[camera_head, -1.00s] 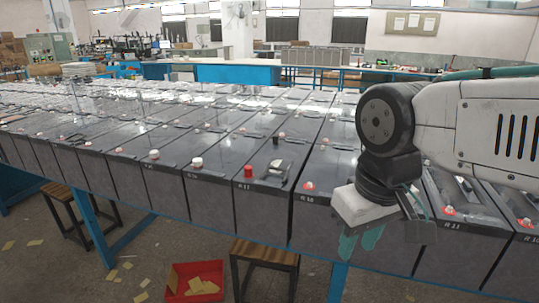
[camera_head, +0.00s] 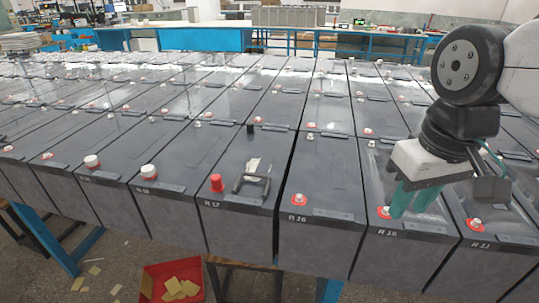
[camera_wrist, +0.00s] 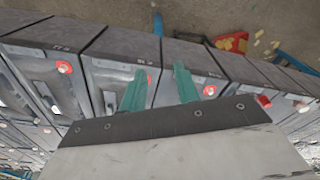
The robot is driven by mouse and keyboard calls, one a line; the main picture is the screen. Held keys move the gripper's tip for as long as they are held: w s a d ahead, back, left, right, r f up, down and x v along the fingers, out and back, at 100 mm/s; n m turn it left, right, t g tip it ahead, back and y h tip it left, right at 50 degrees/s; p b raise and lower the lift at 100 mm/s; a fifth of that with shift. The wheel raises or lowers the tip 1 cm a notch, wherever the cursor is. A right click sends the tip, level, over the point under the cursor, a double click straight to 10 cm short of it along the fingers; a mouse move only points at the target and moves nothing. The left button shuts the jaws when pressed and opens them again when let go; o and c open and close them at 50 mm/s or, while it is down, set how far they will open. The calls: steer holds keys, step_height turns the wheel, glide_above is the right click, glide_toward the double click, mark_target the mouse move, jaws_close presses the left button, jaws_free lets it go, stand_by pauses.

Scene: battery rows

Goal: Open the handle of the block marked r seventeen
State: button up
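The block marked R 17 (camera_head: 228,228) stands in the front row in the head view, left of the middle. It has a red cap (camera_head: 216,182) at its front left. Its dark loop handle (camera_head: 266,186) is on the top, around a pale patch; I cannot tell how far it is raised. My gripper (camera_head: 408,205) is to the right, over the front of the block marked R 15, apart from the R 17 handle. In the wrist view its two green fingers (camera_wrist: 160,80) are spread with nothing between them. A red cap (camera_wrist: 263,101) shows at right there.
The block marked R 16 (camera_head: 305,240) stands between my gripper and R 17. More blocks fill the table in close rows. A red box (camera_head: 150,283) with paper pieces and a wooden stool (camera_head: 240,266) are on the floor in front. A blue bench is behind.

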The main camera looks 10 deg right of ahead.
steer(key=w+a+n+g, duration=0.1)
steer(key=w+a+n, duration=0.4)
steer(key=w+a, duration=0.5)
steer(key=w+a+n+g, duration=0.1)
steer(key=w+a+n, duration=0.45)
steer(key=w, duration=0.75)
steer(key=w+a+f+n+g, duration=0.1)
steer(key=w+a+f+n, duration=0.2)
steer(key=a, duration=0.4)
steer(key=shift+m+y, duration=0.3)
steer(key=shift+m, duration=0.05)
step_height(320, 180, down, 7)
steer(key=shift+f, duration=0.1)
steer(key=shift+c, duration=0.3)
jaws_close()
